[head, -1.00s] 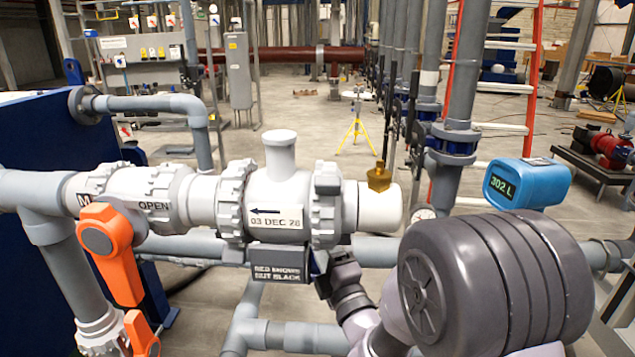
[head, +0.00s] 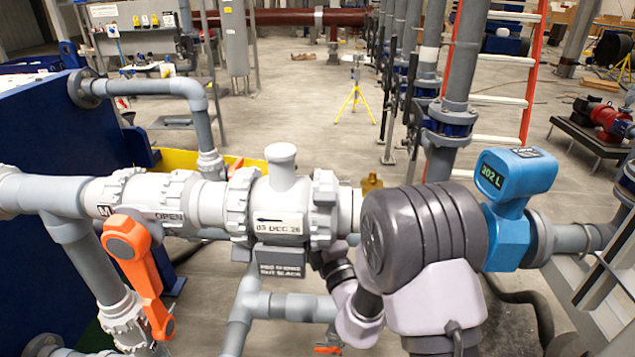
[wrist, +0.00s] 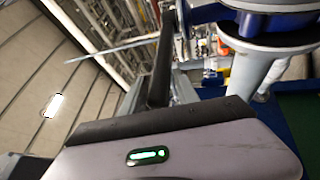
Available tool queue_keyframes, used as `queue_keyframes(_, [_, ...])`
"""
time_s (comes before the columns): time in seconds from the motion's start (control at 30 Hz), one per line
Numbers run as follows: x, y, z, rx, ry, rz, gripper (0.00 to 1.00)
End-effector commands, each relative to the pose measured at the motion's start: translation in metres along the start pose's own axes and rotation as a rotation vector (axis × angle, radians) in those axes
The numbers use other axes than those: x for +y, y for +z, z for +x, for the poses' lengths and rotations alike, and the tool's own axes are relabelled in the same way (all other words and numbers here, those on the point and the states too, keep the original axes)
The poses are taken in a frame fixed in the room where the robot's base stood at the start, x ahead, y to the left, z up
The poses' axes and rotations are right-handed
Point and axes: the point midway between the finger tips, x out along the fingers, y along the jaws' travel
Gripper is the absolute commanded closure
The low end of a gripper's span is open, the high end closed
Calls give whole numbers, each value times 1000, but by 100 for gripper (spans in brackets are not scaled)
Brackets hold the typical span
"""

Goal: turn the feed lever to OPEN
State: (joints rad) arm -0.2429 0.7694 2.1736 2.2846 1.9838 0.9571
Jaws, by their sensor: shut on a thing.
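An orange lever (head: 132,248) stands at the left of the head view, pointing down and right from its hub. The white valve body behind it (head: 150,190) bears the word OPEN and a letter M. I cannot tell whether this is the feed lever. More orange shows behind the white pipe (head: 235,163) and at the bottom (head: 328,349). My arm reaches in behind the dated white housing (head: 283,195), which hides the fingertips. In the wrist view, my gripper (wrist: 160,85) shows its body and a dark part ahead of it. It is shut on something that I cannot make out.
A blue meter (head: 510,180) reading 302 L sits on the pipe to the right of my arm. A dark sign (head: 281,262) hangs under the housing. Grey pipes surround the reach. Open floor lies behind, with a yellow tripod (head: 356,95).

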Motion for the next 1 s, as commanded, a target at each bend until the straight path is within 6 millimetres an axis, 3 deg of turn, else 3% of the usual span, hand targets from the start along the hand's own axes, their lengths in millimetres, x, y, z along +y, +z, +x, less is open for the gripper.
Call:
queue_keyframes(0.03, [7,1,2,-3,3,2,89])
queue_keyframes(0.17, [0,9,-3,-6,8,1,89])
queue_keyframes(0.47, [2,42,-14,-10,9,1,89])
queue_keyframes(1.0, [4,103,-13,-11,11,-1,89])
